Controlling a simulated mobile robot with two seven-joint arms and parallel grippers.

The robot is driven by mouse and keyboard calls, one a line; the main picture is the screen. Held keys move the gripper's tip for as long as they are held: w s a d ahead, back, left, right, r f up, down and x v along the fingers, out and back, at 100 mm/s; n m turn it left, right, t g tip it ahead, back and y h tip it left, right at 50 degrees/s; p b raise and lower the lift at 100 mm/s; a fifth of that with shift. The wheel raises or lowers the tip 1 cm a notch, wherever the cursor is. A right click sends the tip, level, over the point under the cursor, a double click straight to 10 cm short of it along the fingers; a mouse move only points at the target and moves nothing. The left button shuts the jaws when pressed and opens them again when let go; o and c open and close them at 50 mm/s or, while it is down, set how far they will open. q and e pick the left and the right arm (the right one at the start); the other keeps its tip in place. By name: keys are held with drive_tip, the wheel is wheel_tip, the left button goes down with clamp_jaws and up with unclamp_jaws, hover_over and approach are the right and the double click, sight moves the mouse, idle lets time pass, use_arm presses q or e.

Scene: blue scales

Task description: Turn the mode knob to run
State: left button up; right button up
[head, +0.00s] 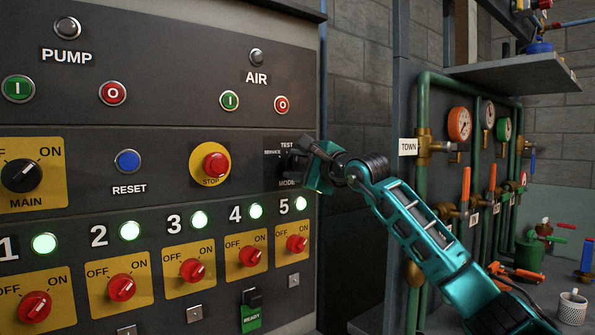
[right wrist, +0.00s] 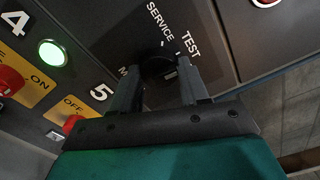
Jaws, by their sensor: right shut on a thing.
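The black mode knob (right wrist: 158,66) sits on the dark panel, with the labels SERVICE and TEST beside it in the right wrist view. My right gripper (right wrist: 160,80) has its two fingers on either side of the knob and is shut on it. In the head view my right gripper (head: 297,163) reaches the panel from the right and covers most of the knob. TEST, SERVICE and MODE lettering shows around it there. No RUN label is readable in either view, and I cannot tell the knob's exact setting. My left gripper is in neither view.
The red stop button (head: 215,165) is left of the knob. A row of red switches (head: 296,243) with lit green lamps runs below, with a green READY tag (head: 251,316). Green pipes with gauges (head: 459,124) stand to the right, beyond the cabinet edge.

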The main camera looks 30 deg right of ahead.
drive_tip(key=m, duration=0.4)
drive_tip(key=shift+f+m+b, duration=0.15)
drive_tip(key=shift+m+b, duration=0.15)
drive_tip(key=shift+b, duration=0.1)
drive_tip(key=shift+m, duration=2)
drive_tip(key=o, duration=1)
drive_tip(key=shift+o, duration=0.2)
